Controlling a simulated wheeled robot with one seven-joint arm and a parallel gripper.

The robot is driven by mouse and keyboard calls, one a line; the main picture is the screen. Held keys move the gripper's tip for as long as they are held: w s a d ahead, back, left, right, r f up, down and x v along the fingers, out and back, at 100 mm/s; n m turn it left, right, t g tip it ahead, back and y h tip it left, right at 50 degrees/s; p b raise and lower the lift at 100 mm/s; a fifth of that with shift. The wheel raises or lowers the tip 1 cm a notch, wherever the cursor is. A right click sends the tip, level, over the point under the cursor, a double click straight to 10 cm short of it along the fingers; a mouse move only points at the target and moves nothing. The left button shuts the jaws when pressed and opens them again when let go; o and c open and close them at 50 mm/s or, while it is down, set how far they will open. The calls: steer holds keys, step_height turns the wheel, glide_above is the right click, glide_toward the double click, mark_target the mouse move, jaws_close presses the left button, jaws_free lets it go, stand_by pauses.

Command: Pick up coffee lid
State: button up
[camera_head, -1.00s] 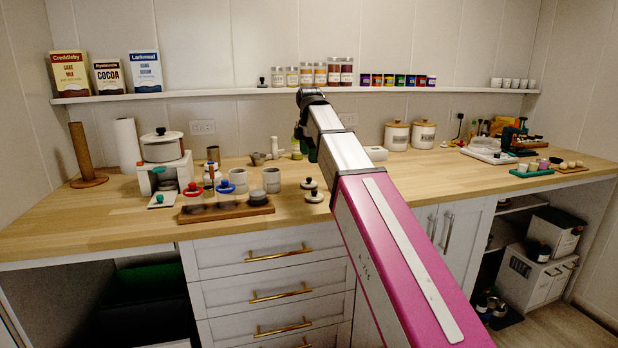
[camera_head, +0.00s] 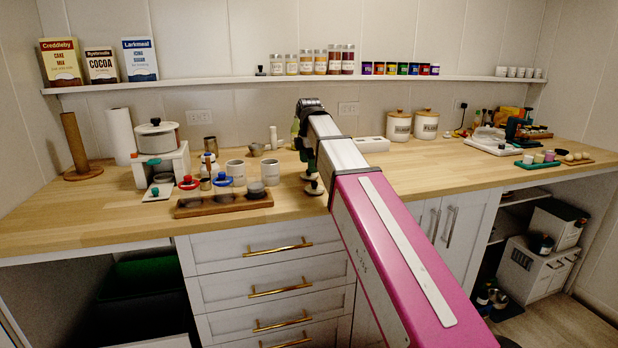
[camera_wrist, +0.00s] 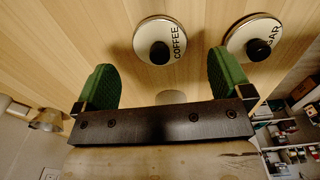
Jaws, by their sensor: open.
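The coffee lid (camera_wrist: 158,44) is a round white lid with a dark rim, a black knob and the word COFFEE. In the wrist view it lies on the wooden counter, ahead of and between my fingers. My gripper (camera_wrist: 165,82) is open and empty, its two green-padded fingers apart and not touching the lid. A matching lid marked SUGAR (camera_wrist: 253,38) lies to the right of it. In the head view two small lids (camera_head: 314,188) show near the counter's front, partly hidden by my arm. There I cannot tell which lid is which.
A wooden tray (camera_head: 190,210) with dark round items and two grey mugs (camera_head: 236,170) stand left of the lids. A white pot (camera_head: 157,138) is farther left. Two white canisters (camera_head: 399,127) stand at the back right. The counter (camera_head: 110,213) is clear at front left.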

step_height(320, 180, down, 4)
steer(key=shift+r, duration=0.2)
steer(key=shift+c, duration=0.3)
steer(key=c, duration=1)
steer(key=shift+o, duration=0.2)
steer(key=shift+r, duration=0.1)
